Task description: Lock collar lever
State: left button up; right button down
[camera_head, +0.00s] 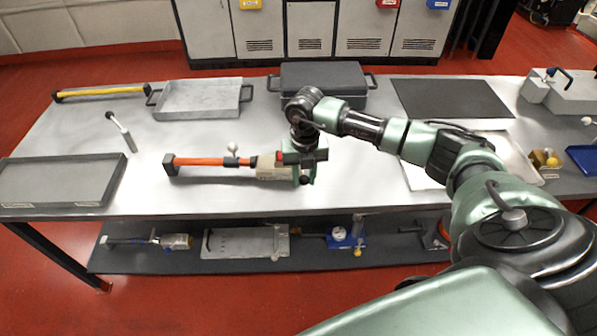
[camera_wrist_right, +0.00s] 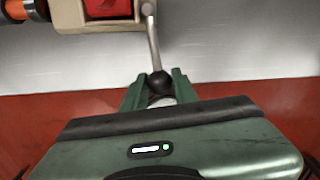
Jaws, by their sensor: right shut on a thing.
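An orange bar tool lies on the bench, with an orange bar (camera_head: 205,161), a dark end block (camera_head: 170,164) and a beige body (camera_head: 266,168). A dark collar (camera_head: 231,162) sits around the bar, with a white-knobbed lever (camera_head: 233,149) standing up from it. In the right wrist view, a metal lever (camera_wrist_right: 153,40) with a black ball knob (camera_wrist_right: 158,80) extends from the right end of the beige body (camera_wrist_right: 65,18). My right gripper (camera_wrist_right: 160,87) has its green fingers on either side of the knob and is shut on it. My left gripper is out of view.
Grey trays (camera_head: 60,202) (camera_head: 197,115), a lidded dark case (camera_head: 322,100) and a black mat (camera_head: 452,99) lie around the bench. The bench in front of the tool is clear.

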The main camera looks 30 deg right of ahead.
dwell(0.4)
jog(key=shift+s+d+n+b, duration=0.25)
jog(key=shift+d+n, duration=0.2)
jog(key=shift+n, duration=0.25)
jog(key=shift+s+d+n+b, duration=0.1)
jog(key=shift+d+n+b, duration=0.3)
jog(key=shift+n, duration=0.3)
jog(key=shift+d, duration=0.1)
